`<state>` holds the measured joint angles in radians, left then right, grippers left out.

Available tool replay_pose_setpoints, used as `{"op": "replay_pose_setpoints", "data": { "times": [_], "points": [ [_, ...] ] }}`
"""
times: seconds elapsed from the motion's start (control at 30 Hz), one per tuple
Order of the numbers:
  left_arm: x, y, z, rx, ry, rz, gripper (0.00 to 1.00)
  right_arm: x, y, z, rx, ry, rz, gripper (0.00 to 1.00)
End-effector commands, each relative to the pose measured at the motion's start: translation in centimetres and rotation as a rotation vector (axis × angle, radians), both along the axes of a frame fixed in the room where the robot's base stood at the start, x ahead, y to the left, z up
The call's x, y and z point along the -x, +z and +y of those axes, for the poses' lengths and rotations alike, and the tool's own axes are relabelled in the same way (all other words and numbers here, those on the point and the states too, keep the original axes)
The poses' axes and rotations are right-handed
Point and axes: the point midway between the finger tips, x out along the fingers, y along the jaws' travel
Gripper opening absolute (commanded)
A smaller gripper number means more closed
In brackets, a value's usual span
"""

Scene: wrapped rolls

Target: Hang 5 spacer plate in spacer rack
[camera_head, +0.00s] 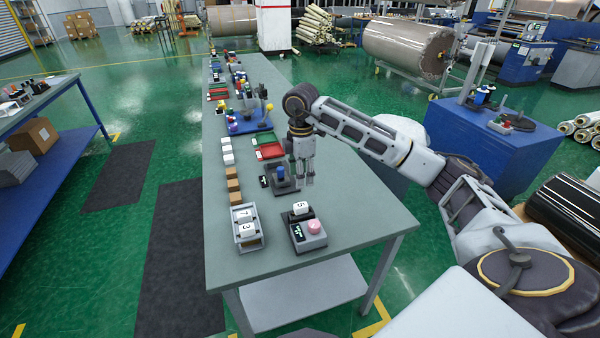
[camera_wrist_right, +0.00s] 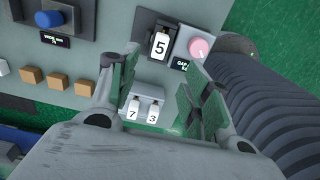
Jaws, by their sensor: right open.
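The white spacer plate marked 5 (camera_head: 301,208) stands in a dark device with a pink knob (camera_head: 314,227) near the table's front end. It also shows in the right wrist view (camera_wrist_right: 160,44). The spacer rack (camera_head: 238,240) is left of it, a light frame holding white plates marked 7 (camera_head: 241,214) and 3 (camera_head: 246,229); both also show in the wrist view (camera_wrist_right: 133,110). My right gripper (camera_head: 304,183) is open and empty, pointing down above the table, a little behind plate 5. In the wrist view plate 5 lies beyond the fingertips. My left gripper is out of view.
A device with a blue knob (camera_head: 281,172) stands close to my right gripper. Brown blocks (camera_head: 234,185) and white blocks (camera_head: 227,150) line the table's left edge behind the rack. Red and green trays (camera_head: 268,150) lie farther back. The table (camera_head: 350,215) is clear on the right.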

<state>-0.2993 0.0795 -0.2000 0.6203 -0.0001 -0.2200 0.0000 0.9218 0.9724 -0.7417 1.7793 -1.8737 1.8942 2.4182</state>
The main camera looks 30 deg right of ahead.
Motion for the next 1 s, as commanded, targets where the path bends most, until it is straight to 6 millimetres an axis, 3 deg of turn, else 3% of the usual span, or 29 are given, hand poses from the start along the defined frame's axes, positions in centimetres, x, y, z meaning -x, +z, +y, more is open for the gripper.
{"op": "replay_pose_setpoints", "data": {
  "times": [0.47,1.0],
  "points": [
    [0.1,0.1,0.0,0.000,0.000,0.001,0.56,0.0,-0.5,0.1,-0.002,0.002,0.000,0.48],
    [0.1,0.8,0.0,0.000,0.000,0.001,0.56,0.1,-6.0,0.1,-0.003,0.002,0.002,0.48]
  ]
}}
